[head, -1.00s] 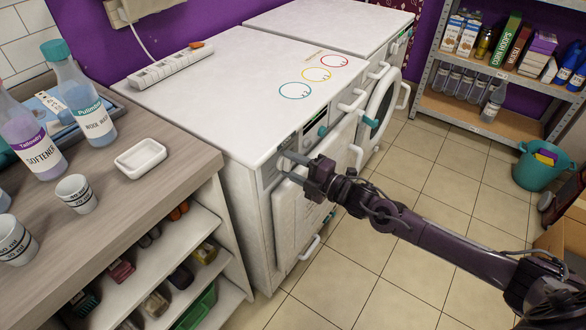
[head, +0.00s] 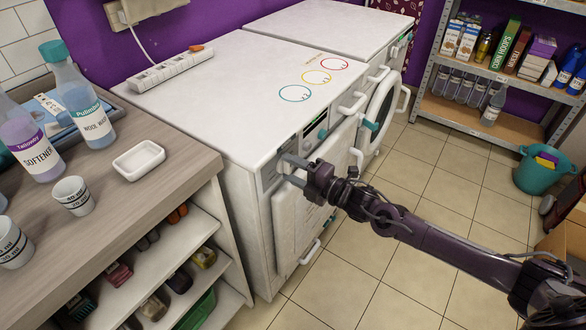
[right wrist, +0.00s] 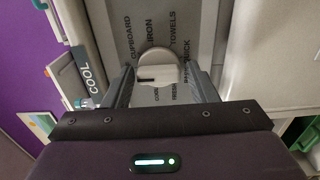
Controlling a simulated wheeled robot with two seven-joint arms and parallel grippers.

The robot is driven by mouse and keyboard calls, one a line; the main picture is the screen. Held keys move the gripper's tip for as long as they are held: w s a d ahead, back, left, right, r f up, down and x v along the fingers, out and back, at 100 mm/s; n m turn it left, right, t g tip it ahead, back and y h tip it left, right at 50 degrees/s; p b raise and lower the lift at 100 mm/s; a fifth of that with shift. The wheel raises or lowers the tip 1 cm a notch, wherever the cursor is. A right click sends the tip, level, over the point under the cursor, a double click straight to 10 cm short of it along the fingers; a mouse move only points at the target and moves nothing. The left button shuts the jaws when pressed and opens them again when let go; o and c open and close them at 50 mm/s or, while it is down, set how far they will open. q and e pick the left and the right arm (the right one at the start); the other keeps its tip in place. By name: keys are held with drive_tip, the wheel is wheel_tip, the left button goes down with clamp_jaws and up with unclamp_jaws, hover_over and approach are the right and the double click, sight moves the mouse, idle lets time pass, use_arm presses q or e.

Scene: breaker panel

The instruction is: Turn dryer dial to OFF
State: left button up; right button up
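The dryer dial (right wrist: 160,64) is a pale round knob on a grey panel in the right wrist view. Labels around it read CUPBOARD, IRON and TOWELS, with others partly hidden; I cannot tell which one it points to. My right gripper (head: 289,169) is open at the front panel of the nearer white machine (head: 215,105). In the wrist view its two fingers stand on either side of the dial, with gaps visible, and it does not clamp it. In the head view the gripper hides the dial. My left gripper is not in view.
A second white machine (head: 325,22) with a round door stands behind. A wooden counter (head: 150,195) with bottles, cups and a white dish (head: 139,160) is at the left. A power strip (head: 170,70) lies on the nearer machine.

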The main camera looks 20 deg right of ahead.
drive_tip(key=shift+o, duration=0.9)
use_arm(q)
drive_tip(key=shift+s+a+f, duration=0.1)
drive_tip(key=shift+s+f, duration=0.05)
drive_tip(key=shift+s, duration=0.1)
use_arm(e)
drive_tip(key=v, duration=0.7)
drive_tip(key=shift+s+d, duration=0.25)
drive_tip(key=shift+s, duration=0.05)
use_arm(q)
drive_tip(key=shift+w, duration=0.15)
